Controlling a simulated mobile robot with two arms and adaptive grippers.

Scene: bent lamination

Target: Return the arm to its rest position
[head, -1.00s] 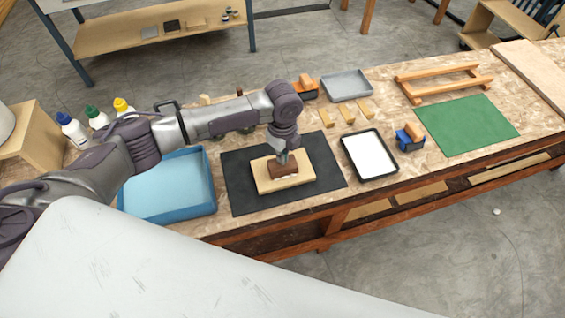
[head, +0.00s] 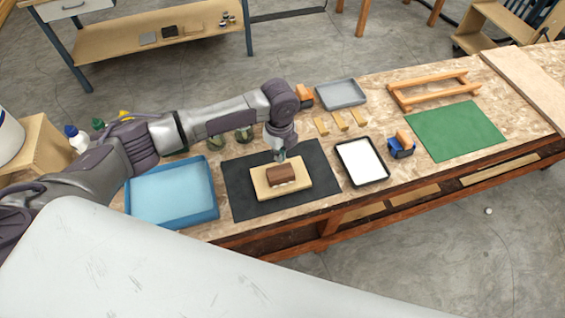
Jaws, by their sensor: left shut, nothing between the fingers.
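My left arm reaches in from the left over the workbench. My left gripper (head: 280,156) points down, shut and empty. In the picture it shows just above a brown curved block (head: 281,174), apart from it as far as I can tell. The block rests on a pale wooden board (head: 262,188), which lies on a black mat (head: 240,200). My right gripper is not in view.
A blue tray (head: 175,195) lies left of the mat, partly under my arm. Right of it are a white-filled black tray (head: 362,161), a blue-and-orange tool (head: 402,146) and a green mat (head: 455,130). Behind are a grey tray (head: 341,94), wooden pieces and a wooden frame (head: 430,88). Bottles (head: 76,138) stand at left.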

